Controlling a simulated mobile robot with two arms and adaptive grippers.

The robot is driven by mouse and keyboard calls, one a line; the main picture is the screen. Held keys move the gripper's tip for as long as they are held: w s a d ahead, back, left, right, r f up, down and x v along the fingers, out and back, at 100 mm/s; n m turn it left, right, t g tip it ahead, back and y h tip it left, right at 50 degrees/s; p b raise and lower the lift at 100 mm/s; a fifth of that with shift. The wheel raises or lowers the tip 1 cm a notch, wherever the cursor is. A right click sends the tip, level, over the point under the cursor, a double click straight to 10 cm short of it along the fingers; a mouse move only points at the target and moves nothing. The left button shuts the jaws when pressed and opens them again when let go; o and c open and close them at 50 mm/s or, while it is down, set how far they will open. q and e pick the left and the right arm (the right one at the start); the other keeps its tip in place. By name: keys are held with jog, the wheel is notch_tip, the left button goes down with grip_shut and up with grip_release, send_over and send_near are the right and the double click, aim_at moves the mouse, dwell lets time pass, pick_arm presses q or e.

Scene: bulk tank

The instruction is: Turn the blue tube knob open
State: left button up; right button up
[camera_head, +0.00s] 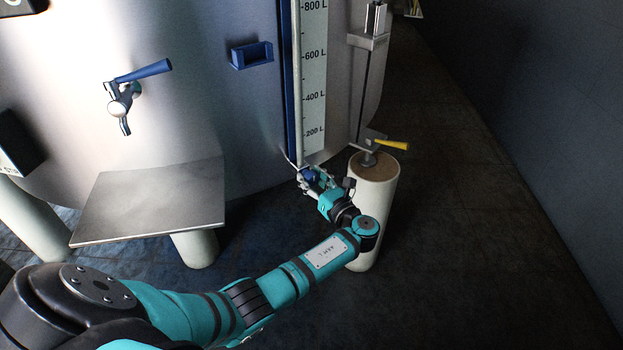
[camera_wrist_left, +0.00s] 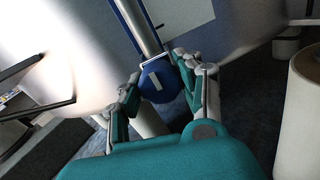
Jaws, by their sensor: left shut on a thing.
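The blue tube knob (camera_wrist_left: 161,83) sits at the lower end of the sight tube, with a pale mark on its face. My left gripper (camera_wrist_left: 158,88) has a finger on each side of the knob and is shut on it. In the head view the left gripper (camera_head: 311,179) is at the foot of the level scale (camera_head: 313,85), and its fingers partly hide the knob. My right gripper is not in view.
A cream post (camera_head: 374,192) with a yellow-handled lever (camera_head: 390,144) on top stands close to the right of my left wrist. A blue-handled tap (camera_head: 122,97) and a metal shelf (camera_head: 152,200) are on the left. Floor at the right is clear.

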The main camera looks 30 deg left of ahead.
pick_arm(q)
jog(key=shift+c, duration=0.7)
